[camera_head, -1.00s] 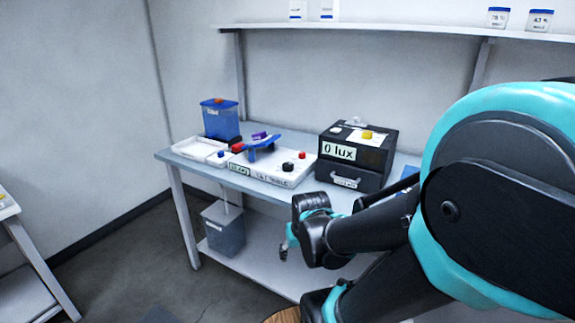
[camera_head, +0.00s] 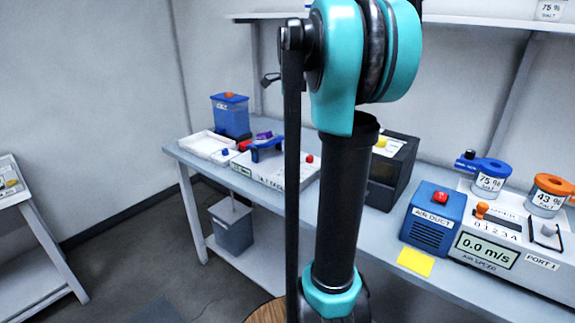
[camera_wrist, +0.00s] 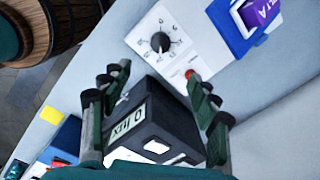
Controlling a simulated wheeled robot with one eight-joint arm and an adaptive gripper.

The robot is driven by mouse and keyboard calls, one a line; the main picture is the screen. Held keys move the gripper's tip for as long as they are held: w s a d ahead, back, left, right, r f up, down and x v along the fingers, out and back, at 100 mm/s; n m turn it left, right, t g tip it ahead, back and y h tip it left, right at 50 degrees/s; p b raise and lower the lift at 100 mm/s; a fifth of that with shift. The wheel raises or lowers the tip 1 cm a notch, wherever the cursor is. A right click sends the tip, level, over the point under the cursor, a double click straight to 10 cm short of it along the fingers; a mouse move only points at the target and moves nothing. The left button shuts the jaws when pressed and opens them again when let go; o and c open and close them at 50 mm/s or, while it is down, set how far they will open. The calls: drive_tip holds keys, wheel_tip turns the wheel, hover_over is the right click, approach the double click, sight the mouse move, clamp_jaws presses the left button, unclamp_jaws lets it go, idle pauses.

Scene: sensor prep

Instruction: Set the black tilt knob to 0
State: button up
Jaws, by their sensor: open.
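The black tilt knob (camera_wrist: 160,42) sits on a white panel with a ring of dial marks, at the upper middle of the wrist view. Its setting is too small to read. My gripper (camera_wrist: 157,78) is open and empty, with its two fingers spread either side of the black lux box. The knob lies beyond the fingertips, apart from them. In the head view the white tilt unit (camera_head: 243,171) stands on the bench. My arm crosses in front of it and hides the black knob and my gripper there.
A red knob (camera_head: 310,158) is on the same unit, near the black lux box (camera_wrist: 165,118). A blue bracket (camera_head: 264,148) with a purple piece rises from the unit. A blue air duct box (camera_head: 432,217) and air speed meter (camera_head: 500,253) stand to the right.

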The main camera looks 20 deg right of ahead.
sight(291, 169)
drive_tip(key=f, duration=1.1)
drive_tip(key=w+f, duration=0.1)
drive_tip(key=f, duration=0.5)
drive_tip(key=shift+d+f, duration=0.1)
drive_tip(key=shift+d, duration=0.1)
drive_tip(key=shift+c, duration=0.5)
drive_tip(key=c, duration=1.1)
drive_tip(key=shift+o, duration=0.2)
